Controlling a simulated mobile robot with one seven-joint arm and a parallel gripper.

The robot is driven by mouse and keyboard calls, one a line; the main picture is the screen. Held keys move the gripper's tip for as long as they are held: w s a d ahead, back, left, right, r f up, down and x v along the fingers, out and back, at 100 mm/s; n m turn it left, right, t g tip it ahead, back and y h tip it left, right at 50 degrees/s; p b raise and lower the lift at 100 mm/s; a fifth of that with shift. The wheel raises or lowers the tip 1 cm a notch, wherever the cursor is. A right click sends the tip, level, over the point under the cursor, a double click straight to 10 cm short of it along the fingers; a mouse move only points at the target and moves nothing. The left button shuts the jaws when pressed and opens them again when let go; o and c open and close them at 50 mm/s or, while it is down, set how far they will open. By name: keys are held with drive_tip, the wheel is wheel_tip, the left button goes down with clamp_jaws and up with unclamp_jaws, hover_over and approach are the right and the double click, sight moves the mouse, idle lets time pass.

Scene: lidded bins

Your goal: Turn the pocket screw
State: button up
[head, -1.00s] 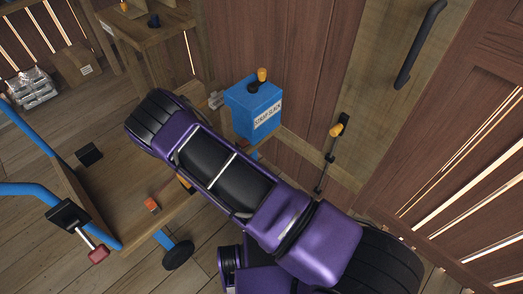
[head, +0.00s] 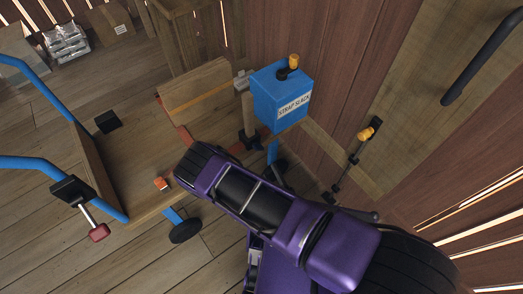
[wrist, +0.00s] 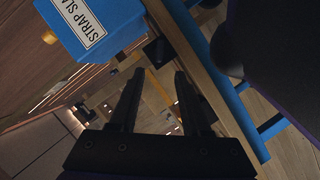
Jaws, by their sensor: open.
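A black knob (head: 250,140) sits just below a blue box labelled "STRAP SLACK" (head: 290,98); I cannot tell whether this knob is the pocket screw. An orange-topped knob (head: 292,62) stands on the box. In the wrist view, my gripper (wrist: 156,75) is open and empty, its two black fingers pointing away from me. The blue box (wrist: 95,25) is at its upper left, and a dark knob-like part (wrist: 158,50) lies beyond the fingertips. In the head view, my arm hides the gripper.
A wooden cart bed (head: 140,165) with blue handles and a red-tipped lever (head: 98,232) is at the left. A rod with an orange handle (head: 366,134) is by the wall, right of the box. A black door handle (head: 485,55) is at upper right. Floor (head: 50,140) is clear at far left.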

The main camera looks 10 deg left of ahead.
sight(260, 150)
drive_tip(key=b+x, duration=0.1)
drive_tip(key=x, duration=1.1)
drive_tip(key=shift+w, duration=0.1)
clamp_jaws()
